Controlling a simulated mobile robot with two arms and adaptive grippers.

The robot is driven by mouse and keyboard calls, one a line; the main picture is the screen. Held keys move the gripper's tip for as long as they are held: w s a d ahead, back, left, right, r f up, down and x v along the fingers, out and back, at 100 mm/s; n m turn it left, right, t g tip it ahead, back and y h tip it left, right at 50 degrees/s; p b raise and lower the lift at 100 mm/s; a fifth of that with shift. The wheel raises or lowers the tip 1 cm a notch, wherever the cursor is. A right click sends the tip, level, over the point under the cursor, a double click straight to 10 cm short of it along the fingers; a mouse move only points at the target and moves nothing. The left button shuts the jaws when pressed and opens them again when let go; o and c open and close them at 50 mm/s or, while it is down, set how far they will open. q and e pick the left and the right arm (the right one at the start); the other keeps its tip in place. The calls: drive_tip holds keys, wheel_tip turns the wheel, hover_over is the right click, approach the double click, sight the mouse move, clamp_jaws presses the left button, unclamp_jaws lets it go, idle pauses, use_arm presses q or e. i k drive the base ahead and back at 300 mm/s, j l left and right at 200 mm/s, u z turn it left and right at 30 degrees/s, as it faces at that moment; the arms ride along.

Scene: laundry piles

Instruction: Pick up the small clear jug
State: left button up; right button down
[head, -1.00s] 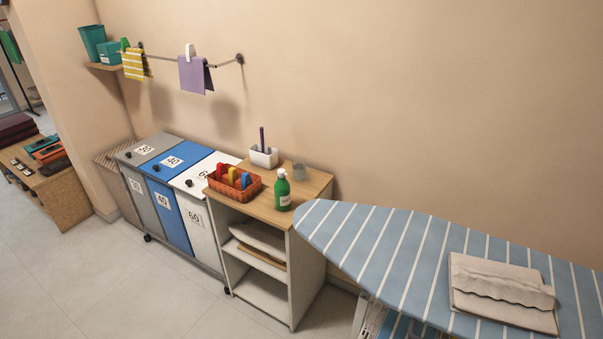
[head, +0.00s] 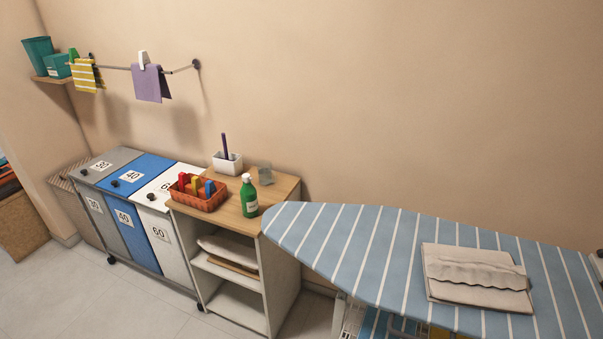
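A small clear jug (head: 265,173) stands upright on the wooden top of a small shelf unit (head: 233,214), near its back edge by the wall. It is see-through and small in the head view, so its handle cannot be made out. A green bottle (head: 249,197) with a white cap stands in front of it and a little to the left. A white box (head: 227,163) with a purple stick in it stands to its left. Neither of my grippers is in view.
An orange basket (head: 201,197) with coloured items sits on the unit's front left. An ironing board (head: 390,240) with a folded beige cloth (head: 476,276) stands to the right. Lidded bins (head: 122,180) stand to the left. Free floor (head: 60,300) lies at the lower left.

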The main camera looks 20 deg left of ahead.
sight(265, 171)
drive_tip(key=j+z, duration=0.45)
drive_tip(key=j, duration=0.3)
drive_tip(key=j+z, duration=0.45)
drive_tip(key=j, duration=0.3)
drive_tip(key=k+j, duration=0.1)
drive_tip(key=j, duration=0.35)
drive_tip(key=k+j, duration=0.1)
drive_tip(key=j, duration=0.35)
drive_tip(key=k+j, duration=0.1)
drive_tip(key=j, duration=0.4)
drive_tip(key=k+j+z, duration=0.1)
drive_tip(key=j, duration=0.35)
